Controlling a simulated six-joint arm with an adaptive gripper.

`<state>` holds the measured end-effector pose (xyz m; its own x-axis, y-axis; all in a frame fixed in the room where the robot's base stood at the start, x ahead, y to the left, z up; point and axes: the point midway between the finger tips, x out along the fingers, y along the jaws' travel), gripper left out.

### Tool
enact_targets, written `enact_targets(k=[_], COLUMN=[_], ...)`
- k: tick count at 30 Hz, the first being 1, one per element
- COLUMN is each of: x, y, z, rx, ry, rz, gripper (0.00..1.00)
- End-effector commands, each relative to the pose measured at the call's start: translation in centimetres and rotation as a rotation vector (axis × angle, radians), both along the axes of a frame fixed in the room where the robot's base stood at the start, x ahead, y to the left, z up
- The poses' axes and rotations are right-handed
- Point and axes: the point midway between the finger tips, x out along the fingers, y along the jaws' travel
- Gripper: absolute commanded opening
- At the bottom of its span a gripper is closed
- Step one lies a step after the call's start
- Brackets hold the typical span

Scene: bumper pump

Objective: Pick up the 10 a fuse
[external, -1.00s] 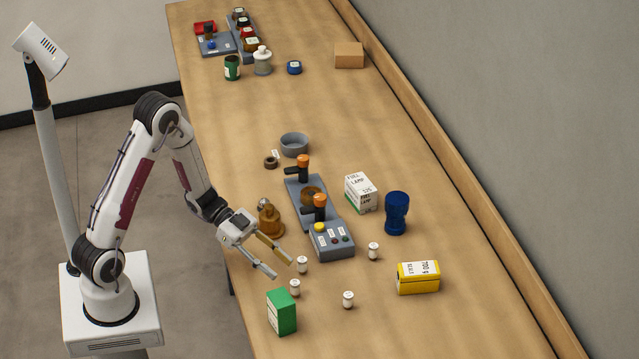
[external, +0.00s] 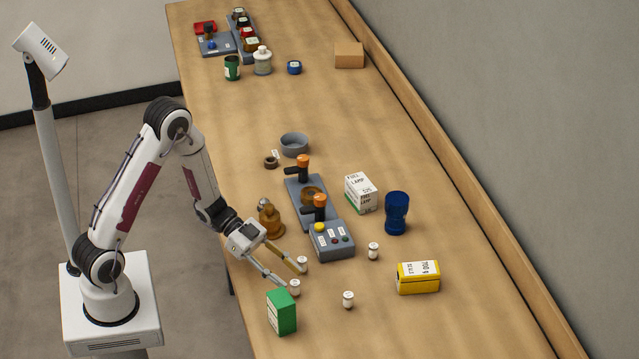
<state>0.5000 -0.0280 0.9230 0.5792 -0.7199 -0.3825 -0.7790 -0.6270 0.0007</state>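Several small white cylindrical fuses stand on the near part of the wooden bench. One fuse (external: 302,264) is by the tip of my gripper's right finger. A second fuse (external: 294,288) is by the tip of the left finger. A third fuse (external: 348,299) stands farther right, and another fuse (external: 373,251) stands right of the grey control box. Their labels are too small to read, so I cannot tell which is the 10 A one. My gripper (external: 293,277) is open, low over the bench, with its fingers spread and nothing seen between them. Whether a finger touches a fuse is unclear.
A green box (external: 282,312) stands just below the gripper. A yellow box (external: 418,278), a blue cup (external: 396,212) and a white lamp box (external: 361,193) stand to the right.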

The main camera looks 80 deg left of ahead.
Motion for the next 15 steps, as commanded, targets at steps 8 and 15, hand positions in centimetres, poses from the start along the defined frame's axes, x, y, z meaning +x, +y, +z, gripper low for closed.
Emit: enact_targets(k=[8,15], x=[1.4,2.0], y=[-2.1,-2.8], z=[-1.2,-1.6], rx=[0.0,0.0], ry=[-0.001,0.0], rz=[-0.004,-0.001], gripper=[0.38,0.38])
